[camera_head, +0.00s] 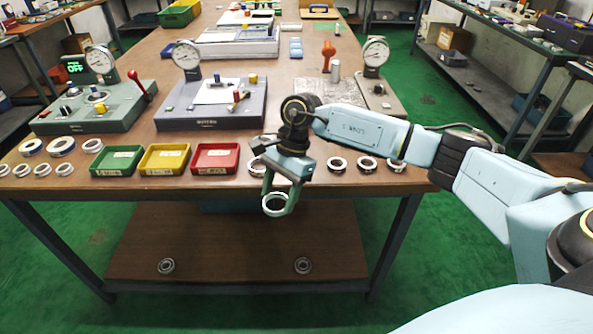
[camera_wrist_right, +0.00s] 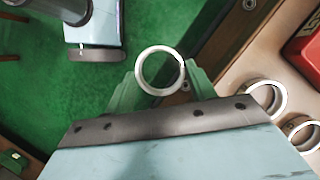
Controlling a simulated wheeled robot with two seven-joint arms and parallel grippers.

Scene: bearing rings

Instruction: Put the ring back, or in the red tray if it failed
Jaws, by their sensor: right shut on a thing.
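My right gripper (camera_head: 281,193) is shut on a silver ring (camera_head: 275,205), held in front of the table's front edge, out over the floor. In the right wrist view the ring (camera_wrist_right: 160,71) sits between the green fingers of the gripper (camera_wrist_right: 160,78), its open middle facing the camera. The red tray (camera_head: 215,159) stands at the table's front edge, left of the gripper, and its corner shows in the wrist view (camera_wrist_right: 304,40). Several rings lie along the front edge right of the red tray, such as this one (camera_head: 337,164). My left gripper is out of view.
A yellow tray (camera_head: 164,159) and a green tray (camera_head: 117,161) stand left of the red one. More rings (camera_head: 61,146) lie at the far left. Gauge stands (camera_head: 210,105) fill the table behind. A display (camera_head: 76,67) reads OFF. Two rings (camera_head: 303,265) lie on the lower shelf.

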